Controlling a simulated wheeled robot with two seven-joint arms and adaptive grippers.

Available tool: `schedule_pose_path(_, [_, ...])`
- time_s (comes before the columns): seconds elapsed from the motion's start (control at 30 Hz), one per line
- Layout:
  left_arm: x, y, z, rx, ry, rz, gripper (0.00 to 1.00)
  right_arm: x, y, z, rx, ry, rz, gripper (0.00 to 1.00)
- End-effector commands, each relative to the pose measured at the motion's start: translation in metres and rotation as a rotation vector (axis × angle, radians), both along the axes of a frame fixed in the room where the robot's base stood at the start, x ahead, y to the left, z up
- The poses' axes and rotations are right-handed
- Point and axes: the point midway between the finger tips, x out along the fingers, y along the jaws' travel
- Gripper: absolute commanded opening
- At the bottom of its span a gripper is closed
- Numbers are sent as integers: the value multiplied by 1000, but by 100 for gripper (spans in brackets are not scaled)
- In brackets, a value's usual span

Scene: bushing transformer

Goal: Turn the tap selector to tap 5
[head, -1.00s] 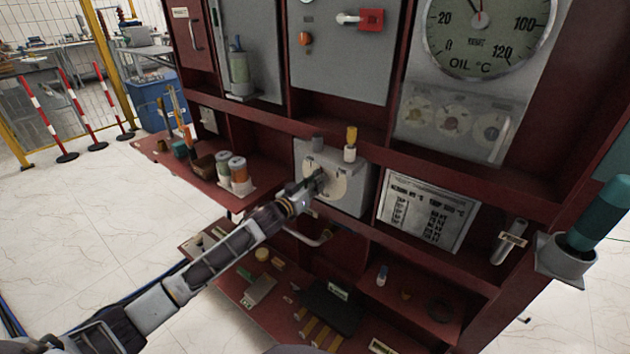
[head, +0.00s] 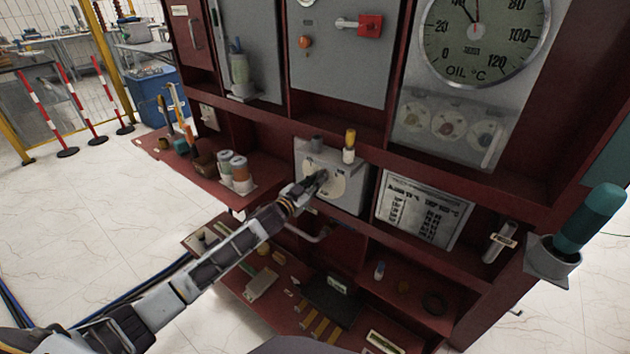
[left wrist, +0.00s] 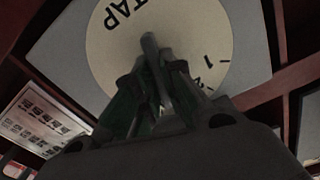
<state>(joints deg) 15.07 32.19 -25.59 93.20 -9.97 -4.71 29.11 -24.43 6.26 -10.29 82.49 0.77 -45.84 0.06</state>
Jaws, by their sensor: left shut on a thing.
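The tap selector is a grey box (head: 349,195) with a round cream dial (head: 338,186) on its front, in the middle of the red cabinet. My left gripper (head: 318,182) reaches it from the lower left and is shut at the dial's centre. In the left wrist view the dial (left wrist: 208,62) shows the letters "TAP" and a "1" upside down. A dark grey handle (left wrist: 150,45) sticks up between the fingers of the left gripper (left wrist: 152,85), which is shut on it. The fingers and gripper body hide the rest of the dial. My right gripper is not in view.
A small yellow-topped part (head: 350,140) stands on top of the box. A printed plate (head: 424,208) is to its right. Jars (head: 232,167) stand on the shelf to its left. A teal-handled item (head: 590,220) sits in a holder at the right edge.

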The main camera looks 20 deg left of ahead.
Motion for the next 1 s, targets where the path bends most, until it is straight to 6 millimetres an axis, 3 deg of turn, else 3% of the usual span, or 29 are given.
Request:
schedule_pose_path(0.5, [0, -1, 1, 363, -132, 0, 0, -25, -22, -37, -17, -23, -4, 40])
schedule_pose_path(1.0, [-1, -2, -1, 689, -249, 0, 0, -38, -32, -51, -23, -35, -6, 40])
